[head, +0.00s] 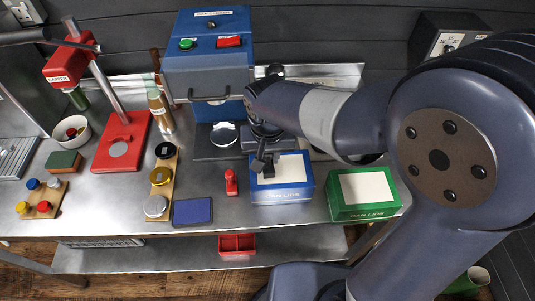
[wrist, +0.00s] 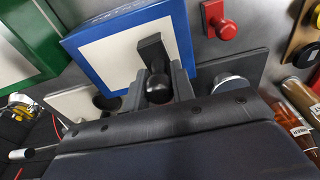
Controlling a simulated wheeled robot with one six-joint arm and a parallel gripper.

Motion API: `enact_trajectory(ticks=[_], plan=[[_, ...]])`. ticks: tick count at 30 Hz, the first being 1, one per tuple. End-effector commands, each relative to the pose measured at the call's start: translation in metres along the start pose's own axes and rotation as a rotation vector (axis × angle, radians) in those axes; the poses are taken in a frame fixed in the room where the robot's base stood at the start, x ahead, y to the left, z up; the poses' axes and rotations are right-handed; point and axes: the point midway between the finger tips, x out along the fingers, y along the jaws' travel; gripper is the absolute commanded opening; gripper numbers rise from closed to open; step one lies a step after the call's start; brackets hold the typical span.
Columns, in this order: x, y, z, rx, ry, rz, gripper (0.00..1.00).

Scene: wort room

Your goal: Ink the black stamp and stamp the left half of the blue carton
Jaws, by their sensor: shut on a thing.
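My gripper (wrist: 162,88) is shut on the black stamp (wrist: 152,50), holding it by its round knob. In the head view the stamp (head: 267,166) is at the left half of the white top of the blue carton (head: 283,196). In the wrist view the block end of the stamp overlaps the white panel of the blue carton (wrist: 182,30). I cannot tell whether the stamp touches the panel. No mark shows on the visible part of the panel; the part behind the stamp is hidden. A blue ink pad (head: 193,211) lies to the left on the bench.
A red stamp (head: 231,182) stands between pad and carton. A green carton (head: 364,208) is close on the right. The blue machine (head: 208,75) stands behind. A wooden rack (head: 160,182) with round tins and a red capper (head: 122,140) are at left.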

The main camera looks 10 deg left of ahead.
Motion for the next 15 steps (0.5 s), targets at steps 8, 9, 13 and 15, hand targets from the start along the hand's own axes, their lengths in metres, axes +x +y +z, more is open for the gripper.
enact_trajectory(ticks=[8, 9, 13, 15], plan=[[-0.013, 0.0, -0.001, 0.0, -0.004, 0.002, 0.09], [-0.017, 0.0, -0.001, 0.0, -0.004, 0.002, 0.09], [-0.028, 0.0, -0.003, 0.0, -0.002, 0.001, 0.09], [-0.034, 0.0, -0.004, 0.0, -0.002, 0.001, 0.09]])
